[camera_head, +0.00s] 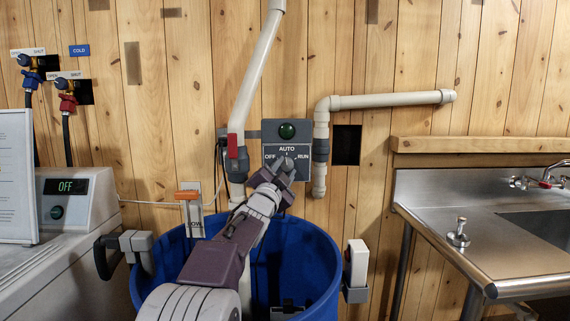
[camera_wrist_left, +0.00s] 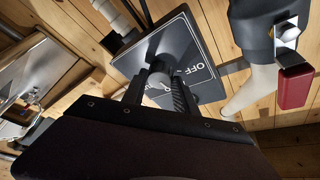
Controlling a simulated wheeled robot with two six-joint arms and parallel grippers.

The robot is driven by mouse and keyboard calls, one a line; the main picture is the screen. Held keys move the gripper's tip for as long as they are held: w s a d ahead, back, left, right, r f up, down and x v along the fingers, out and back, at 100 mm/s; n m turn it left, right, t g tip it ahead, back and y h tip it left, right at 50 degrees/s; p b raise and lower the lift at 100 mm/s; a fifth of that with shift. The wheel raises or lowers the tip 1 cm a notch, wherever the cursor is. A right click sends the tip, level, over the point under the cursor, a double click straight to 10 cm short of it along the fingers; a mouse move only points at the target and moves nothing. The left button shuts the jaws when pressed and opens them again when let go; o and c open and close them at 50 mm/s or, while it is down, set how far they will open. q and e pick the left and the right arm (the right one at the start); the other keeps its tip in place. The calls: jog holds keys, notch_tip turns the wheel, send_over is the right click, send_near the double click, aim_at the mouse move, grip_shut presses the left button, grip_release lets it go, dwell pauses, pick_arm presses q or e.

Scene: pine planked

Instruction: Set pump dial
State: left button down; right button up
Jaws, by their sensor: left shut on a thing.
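The pump dial panel (camera_head: 270,152) is a dark grey plate on the plank wall, marked OFF at left, AUTO at top and RUN at right. A green lamp (camera_head: 287,131) sits just above it. My left gripper (camera_head: 285,168) reaches up over the blue tub and is shut on the dial knob. In the left wrist view the two fingers (camera_wrist_left: 158,92) close around the grey knob (camera_wrist_left: 160,76), in front of the panel (camera_wrist_left: 196,50). The gripper covers most of the knob in the head view, so which mark it points to cannot be told. My right gripper is not in view.
A blue tub (camera_head: 318,262) stands below the panel. A white pipe with a red-handled valve (camera_head: 236,150) runs close at left, and another pipe (camera_head: 390,100) bends at right. A steel sink (camera_head: 480,245) is at right, a white machine (camera_head: 75,255) at left.

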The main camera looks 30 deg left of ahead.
pick_arm(q)
jog(key=m+g+p, duration=0.1)
jog(key=m+p, duration=0.2)
jog(key=r+m+g+h+p, duration=0.1)
jog(key=m+p, duration=0.2)
jog(key=m+g+h+p, duration=0.1)
jog(key=m+p, duration=0.2)
jog(key=p, duration=0.1)
jog(key=shift+r, duration=0.2)
jog(key=m+g+p, duration=0.1)
jog(key=m+p, duration=0.1)
jog(key=shift+m+p, duration=0.4)
jog(key=shift+f+m+g+y+p, duration=0.15)
jog(key=shift+m+g+y+p, duration=0.2)
jog(key=shift+m+p, duration=0.25)
jog(key=c, duration=1)
grip_release()
jog(key=shift+o, duration=0.2)
jog(key=shift+s, duration=0.1)
